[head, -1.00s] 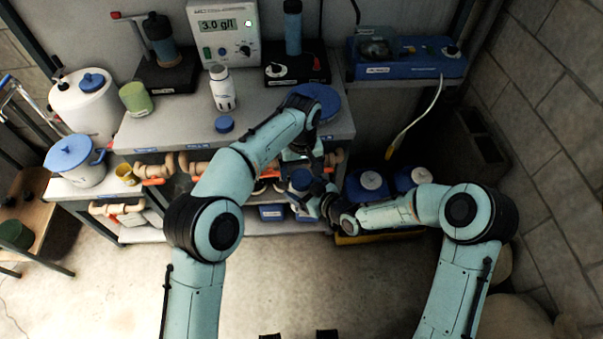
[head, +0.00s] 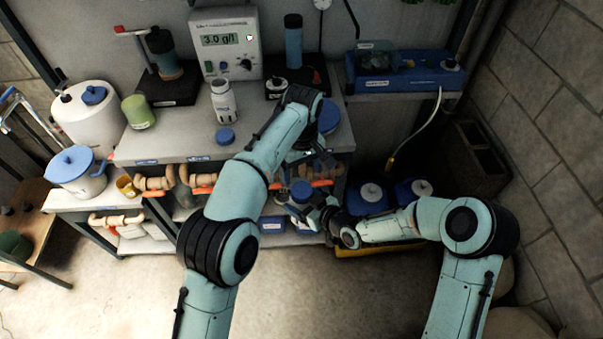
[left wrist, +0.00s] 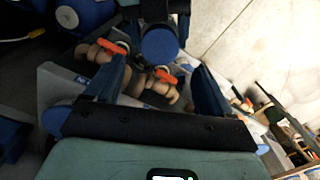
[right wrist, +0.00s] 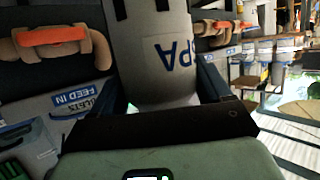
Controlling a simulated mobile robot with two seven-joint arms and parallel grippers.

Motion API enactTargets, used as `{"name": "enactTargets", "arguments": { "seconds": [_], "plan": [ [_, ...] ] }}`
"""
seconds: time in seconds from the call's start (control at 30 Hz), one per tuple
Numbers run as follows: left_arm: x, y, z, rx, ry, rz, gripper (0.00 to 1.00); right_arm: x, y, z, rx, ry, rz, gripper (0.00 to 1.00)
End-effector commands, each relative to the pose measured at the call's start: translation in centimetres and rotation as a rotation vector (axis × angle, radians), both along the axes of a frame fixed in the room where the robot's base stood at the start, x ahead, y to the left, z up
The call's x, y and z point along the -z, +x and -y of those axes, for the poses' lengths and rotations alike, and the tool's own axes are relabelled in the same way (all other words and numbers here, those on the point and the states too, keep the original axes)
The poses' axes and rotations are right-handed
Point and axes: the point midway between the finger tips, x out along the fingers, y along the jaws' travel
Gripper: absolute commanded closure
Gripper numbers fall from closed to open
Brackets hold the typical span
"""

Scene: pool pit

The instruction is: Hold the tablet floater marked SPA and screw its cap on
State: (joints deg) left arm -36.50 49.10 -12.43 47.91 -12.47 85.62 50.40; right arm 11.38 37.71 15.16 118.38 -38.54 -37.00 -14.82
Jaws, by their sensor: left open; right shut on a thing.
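The tablet floater (right wrist: 160,75) is a pale grey cylinder with blue SPA lettering, upside down in the right wrist view. My right gripper (right wrist: 165,92) is shut on it and holds it in front of the lower shelf. A round blue cap (head: 301,190) is at its top; it also shows in the left wrist view (left wrist: 160,43). I cannot tell how tightly it sits. My left gripper (left wrist: 159,68) is open, its fingers to either side of the cap's line and apart from it. In the head view the left gripper (head: 306,160) is just above the cap, partly hidden by its wrist.
A meter (head: 228,45) stands behind. Pipes with orange handles (head: 205,182) lie on the shelf below. Blue-lidded containers (head: 371,193) stand right of the held floater.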

Motion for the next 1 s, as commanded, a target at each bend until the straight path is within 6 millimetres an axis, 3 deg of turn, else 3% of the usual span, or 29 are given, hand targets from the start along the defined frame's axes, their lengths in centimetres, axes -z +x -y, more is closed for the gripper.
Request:
{"name": "enactTargets", "arguments": {
  "seconds": [0.37, 0.8, 1.0],
  "plan": [
    [0.2, 0.0, 0.0, -0.005, 0.001, -0.001, 0.17, -0.1, 0.0, 0.0, 0.000, 0.001, 0.002, 1.00],
    [6.2, 0.0, -0.1, -0.005, 0.001, -0.003, 0.17, -0.1, 0.0, 0.0, 0.000, 0.001, 0.002, 1.00],
    [7.8, 0.0, 0.0, -0.004, 0.001, -0.001, 0.17, -0.1, 0.0, 0.0, 0.000, 0.001, 0.002, 1.00]
  ]
}}
